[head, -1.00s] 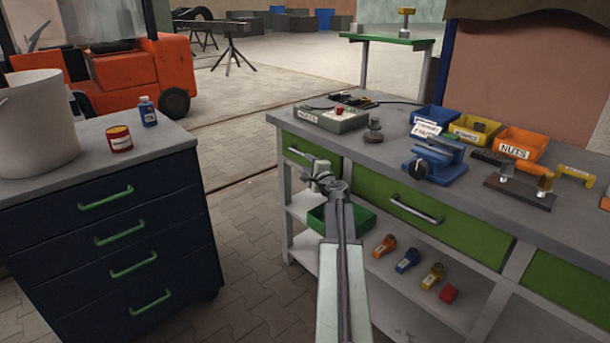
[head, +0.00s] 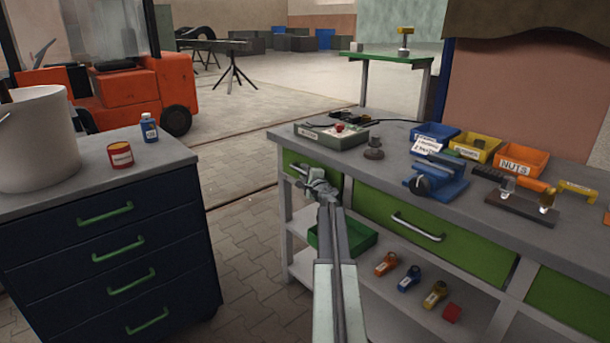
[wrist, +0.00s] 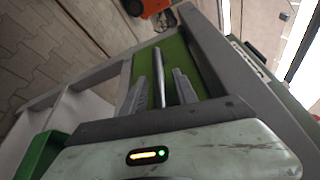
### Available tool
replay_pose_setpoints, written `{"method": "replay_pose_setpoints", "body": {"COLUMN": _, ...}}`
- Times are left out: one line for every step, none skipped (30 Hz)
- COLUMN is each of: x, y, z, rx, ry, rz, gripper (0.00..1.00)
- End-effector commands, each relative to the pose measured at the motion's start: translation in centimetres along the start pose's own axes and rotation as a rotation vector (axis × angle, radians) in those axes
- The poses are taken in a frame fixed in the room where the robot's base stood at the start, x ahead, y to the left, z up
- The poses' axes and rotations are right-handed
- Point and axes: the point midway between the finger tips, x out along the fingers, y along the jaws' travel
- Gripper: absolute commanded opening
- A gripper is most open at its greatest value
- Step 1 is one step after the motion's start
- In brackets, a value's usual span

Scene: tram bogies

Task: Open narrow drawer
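The narrow drawer (head: 297,160) is the small green front at the left end of the workbench and looks closed. Its metal bar handle (head: 299,169) is partly covered by my gripper (head: 312,178) in the head view. In the wrist view the green drawer front (wrist: 176,52) shows ahead, with the handle bar (wrist: 158,78) between the two fingers of my gripper (wrist: 160,88). The fingers are apart, one on each side of the bar, with gaps visible. I cannot tell how deep the bar sits between them.
A wide green drawer (head: 440,238) is right of the narrow one. A green tray (head: 358,238) sits on the shelf below. A dark blue cabinet (head: 110,255) stands at left, with open floor (head: 245,240) between. A grey box (head: 332,136) stands on the bench top.

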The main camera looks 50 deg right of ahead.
Motion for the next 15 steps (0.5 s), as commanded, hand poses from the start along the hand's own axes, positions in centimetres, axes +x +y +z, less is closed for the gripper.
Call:
{"method": "replay_pose_setpoints", "body": {"x": -0.02, "y": 0.0, "z": -0.02, "rx": 0.0, "ry": 0.0, "rz": 0.0, "gripper": 0.19}}
{"method": "replay_pose_setpoints", "body": {"x": -0.02, "y": 0.0, "z": -0.02, "rx": 0.0, "ry": 0.0, "rz": 0.0, "gripper": 0.11}}
{"method": "replay_pose_setpoints", "body": {"x": -0.02, "y": -0.01, "z": -0.03, "rx": 0.0, "ry": 0.0, "rz": 0.0, "gripper": 0.0}}
{"method": "replay_pose_setpoints", "body": {"x": -0.03, "y": -0.01, "z": -0.04, "rx": 0.0, "ry": 0.0, "rz": 0.0, "gripper": 0.0}}
{"method": "replay_pose_setpoints", "body": {"x": -0.03, "y": 0.0, "z": -0.04, "rx": 0.0, "ry": 0.0, "rz": 0.0, "gripper": 0.0}}
{"method": "replay_pose_setpoints", "body": {"x": -0.04, "y": 0.0, "z": -0.05, "rx": 0.0, "ry": 0.0, "rz": 0.0, "gripper": 0.0}}
{"method": "replay_pose_setpoints", "body": {"x": -0.04, "y": 0.0, "z": -0.05, "rx": 0.0, "ry": 0.0, "rz": 0.0, "gripper": 0.0}}
{"method": "replay_pose_setpoints", "body": {"x": -0.04, "y": 0.0, "z": -0.06, "rx": 0.0, "ry": 0.0, "rz": 0.0, "gripper": 0.0}}
{"method": "replay_pose_setpoints", "body": {"x": -0.05, "y": 0.0, "z": -0.07, "rx": 0.0, "ry": 0.0, "rz": 0.0, "gripper": 0.0}}
{"method": "replay_pose_setpoints", "body": {"x": -0.05, "y": 0.0, "z": -0.07, "rx": 0.0, "ry": 0.0, "rz": 0.0, "gripper": 0.0}}
{"method": "replay_pose_setpoints", "body": {"x": -0.08, "y": -0.01, "z": -0.12, "rx": 0.0, "ry": 0.001, "rz": 0.0, "gripper": 0.0}}
{"method": "replay_pose_setpoints", "body": {"x": -0.09, "y": -0.01, "z": -0.15, "rx": 0.0, "ry": 0.002, "rz": 0.0, "gripper": 0.0}}
{"method": "replay_pose_setpoints", "body": {"x": -0.1, "y": -0.01, "z": -0.16, "rx": 0.0, "ry": 0.002, "rz": 0.0, "gripper": 0.0}}
{"method": "replay_pose_setpoints", "body": {"x": -0.1, "y": -0.01, "z": -0.16, "rx": 0.0, "ry": 0.002, "rz": 0.0, "gripper": 0.0}}
{"method": "replay_pose_setpoints", "body": {"x": -0.11, "y": -0.01, "z": -0.17, "rx": 0.0, "ry": 0.002, "rz": 0.0, "gripper": 0.0}}
